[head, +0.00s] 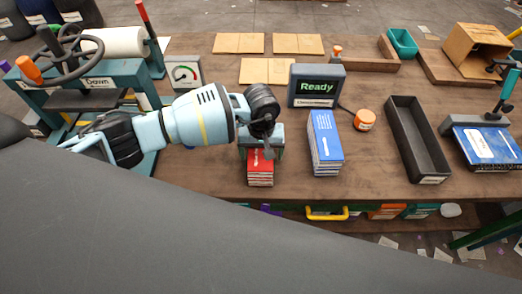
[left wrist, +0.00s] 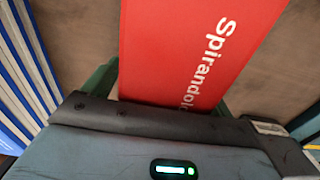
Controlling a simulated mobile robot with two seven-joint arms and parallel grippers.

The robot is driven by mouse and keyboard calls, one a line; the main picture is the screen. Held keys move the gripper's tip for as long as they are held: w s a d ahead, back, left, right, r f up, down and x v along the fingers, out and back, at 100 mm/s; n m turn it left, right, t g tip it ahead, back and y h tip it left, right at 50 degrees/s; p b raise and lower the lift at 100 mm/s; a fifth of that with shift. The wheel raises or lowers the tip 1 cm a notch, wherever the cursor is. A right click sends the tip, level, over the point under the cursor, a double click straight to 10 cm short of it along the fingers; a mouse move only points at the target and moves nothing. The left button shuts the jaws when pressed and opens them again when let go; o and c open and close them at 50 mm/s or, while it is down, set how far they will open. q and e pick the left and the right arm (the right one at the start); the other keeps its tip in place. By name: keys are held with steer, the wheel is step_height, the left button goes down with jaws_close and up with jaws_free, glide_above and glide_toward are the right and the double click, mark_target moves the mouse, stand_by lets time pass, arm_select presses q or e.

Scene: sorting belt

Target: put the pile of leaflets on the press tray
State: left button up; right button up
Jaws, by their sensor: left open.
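A pile of red leaflets (head: 260,171) lies on the wooden table near its front edge. Its red top cover fills the middle of the left wrist view (left wrist: 195,50), with white lettering. My left gripper (head: 262,145) points down over the far end of this pile, open, with its fingers at the pile's two sides. I cannot tell if they touch it. A second pile, blue (head: 325,143), stands just to the right, with its edges at the left of the wrist view (left wrist: 25,75). A teal press with a handwheel (head: 72,55) stands at the left; my arm partly hides its bed. My right gripper is out of view.
A display reading Ready (head: 317,86) stands behind the blue pile. Brown cardboard sheets (head: 239,43) lie at the back.

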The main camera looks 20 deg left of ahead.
mark_target(260, 150)
arm_select(q)
steer(key=shift+c, duration=0.3)
steer(key=shift+r, duration=0.1)
steer(key=c, duration=1.5)
steer(key=shift+w+r, duration=0.1)
steer(key=shift+r, duration=0.2)
steer(key=r, duration=0.1)
steer(key=s+r, duration=0.1)
steer(key=r, duration=0.1)
steer(key=shift+a, duration=0.1)
steer(key=s+r, duration=0.1)
steer(key=s, duration=1.4)
steer(key=shift+a+r, duration=0.15)
steer(key=shift+a, duration=0.2)
